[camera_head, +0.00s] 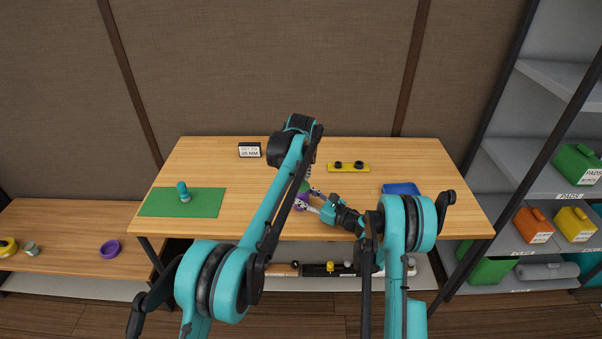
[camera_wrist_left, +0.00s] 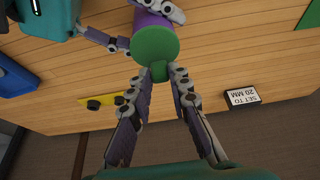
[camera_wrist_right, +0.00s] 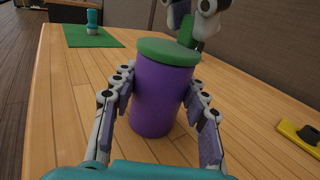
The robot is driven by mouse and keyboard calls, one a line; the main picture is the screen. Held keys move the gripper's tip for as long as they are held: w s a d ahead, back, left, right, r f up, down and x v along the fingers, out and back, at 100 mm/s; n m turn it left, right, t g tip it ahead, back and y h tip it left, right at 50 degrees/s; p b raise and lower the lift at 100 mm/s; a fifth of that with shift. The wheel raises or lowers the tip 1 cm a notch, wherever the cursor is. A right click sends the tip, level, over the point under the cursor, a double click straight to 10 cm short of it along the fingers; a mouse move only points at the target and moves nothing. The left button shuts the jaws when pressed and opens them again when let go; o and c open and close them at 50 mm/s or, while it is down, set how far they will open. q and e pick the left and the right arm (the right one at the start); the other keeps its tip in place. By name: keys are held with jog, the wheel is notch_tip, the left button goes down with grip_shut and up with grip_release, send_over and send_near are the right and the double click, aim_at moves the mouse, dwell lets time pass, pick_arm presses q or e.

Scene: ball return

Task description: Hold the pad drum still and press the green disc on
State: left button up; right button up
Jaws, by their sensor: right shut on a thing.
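The purple pad drum (camera_wrist_right: 160,98) stands upright on the table. My right gripper (camera_head: 313,202) is shut on it, with a finger on each side in the right wrist view. The green disc (camera_wrist_right: 166,51) lies over the drum's top; whether it is fully seated cannot be told. In the left wrist view, the disc (camera_wrist_left: 155,44) covers the drum's end, and its green handle (camera_wrist_left: 159,72) is at the fingertips of my left gripper (camera_wrist_left: 164,78). Those fingers are close around the handle, but whether they grip it is unclear.
A green mat (camera_head: 205,207) with a teal-topped object (camera_head: 183,190) is at the table's left. A "SET TO 20 MM" sign (camera_head: 249,150) and a yellow plate with black knobs (camera_head: 348,168) stand behind. A blue item (camera_head: 401,188) lies right. The table's back is mostly clear.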

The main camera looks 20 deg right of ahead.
pick_arm(q)
jog(key=o, duration=0.4)
jog(key=shift+o, duration=0.2)
jog(key=shift+r, duration=0.1)
jog(key=v, duration=1.1)
jog(key=shift+r, duration=0.4)
